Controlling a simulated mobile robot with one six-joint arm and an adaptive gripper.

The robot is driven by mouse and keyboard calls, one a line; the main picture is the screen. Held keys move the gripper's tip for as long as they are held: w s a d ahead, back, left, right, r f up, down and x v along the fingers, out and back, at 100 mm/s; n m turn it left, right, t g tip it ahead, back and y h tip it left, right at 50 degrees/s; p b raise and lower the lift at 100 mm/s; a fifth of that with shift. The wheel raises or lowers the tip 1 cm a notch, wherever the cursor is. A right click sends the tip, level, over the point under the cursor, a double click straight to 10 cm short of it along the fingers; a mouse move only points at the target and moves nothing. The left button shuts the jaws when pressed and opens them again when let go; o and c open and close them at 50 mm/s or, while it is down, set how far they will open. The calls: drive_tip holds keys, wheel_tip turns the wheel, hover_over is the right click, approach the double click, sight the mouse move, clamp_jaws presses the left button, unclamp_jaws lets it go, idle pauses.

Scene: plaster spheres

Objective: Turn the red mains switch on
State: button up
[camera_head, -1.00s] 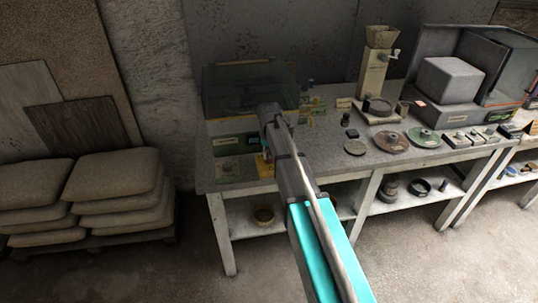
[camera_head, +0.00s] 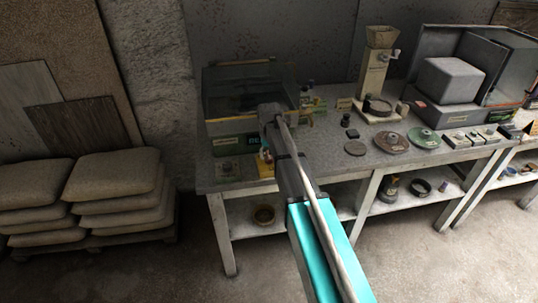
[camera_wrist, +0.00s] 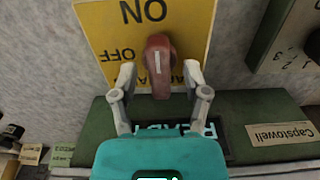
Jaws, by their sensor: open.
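The red switch handle (camera_wrist: 160,68) stands on a yellow plate (camera_wrist: 185,15) marked ON and OFF, upside down in the wrist view. ON is at the top and OFF is at the left. A pale line runs along the handle. I cannot tell for sure which marking it points to. My gripper (camera_wrist: 159,80) is open, with one finger on each side of the handle. I cannot tell whether either finger touches it. In the head view the yellow plate (camera_head: 265,169) shows at the bench's front left, by my gripper (camera_head: 266,153); the handle is mostly hidden.
A green machine (camera_head: 228,146) with a clear hood sits just behind the plate. It carries a "Capstowell" label (camera_wrist: 281,133) in the wrist view. Round discs (camera_head: 385,140), a hand-cranked grinder (camera_head: 372,70) and a grey block (camera_head: 450,78) stand to the right. Stacked sacks (camera_head: 115,175) lie left.

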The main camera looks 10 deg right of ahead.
drive_tip(key=shift+n, duration=0.3)
drive_tip(key=n, duration=0.8)
drive_tip(key=shift+n, duration=0.3)
drive_tip(key=n, duration=0.8)
drive_tip(key=shift+n, duration=0.3)
drive_tip(key=shift+r+p, duration=0.4)
wheel_tip(320, 180, up, 13)
drive_tip(key=p, duration=1.3)
drive_tip(key=s+f+m+b, duration=0.4)
drive_tip(key=s+m, duration=0.2)
drive_tip(key=s, duration=0.2)
drive_tip(key=s+f+m+b, duration=0.4)
drive_tip(key=s+m, duration=0.2)
drive_tip(key=s, duration=0.3)
drive_tip(key=s+d+f+m+b, duration=0.1)
drive_tip(key=s+f+m+b, duration=0.3)
drive_tip(key=s, duration=0.5)
drive_tip(key=shift+f+m, duration=0.25)
drive_tip(key=shift+m, duration=0.65)
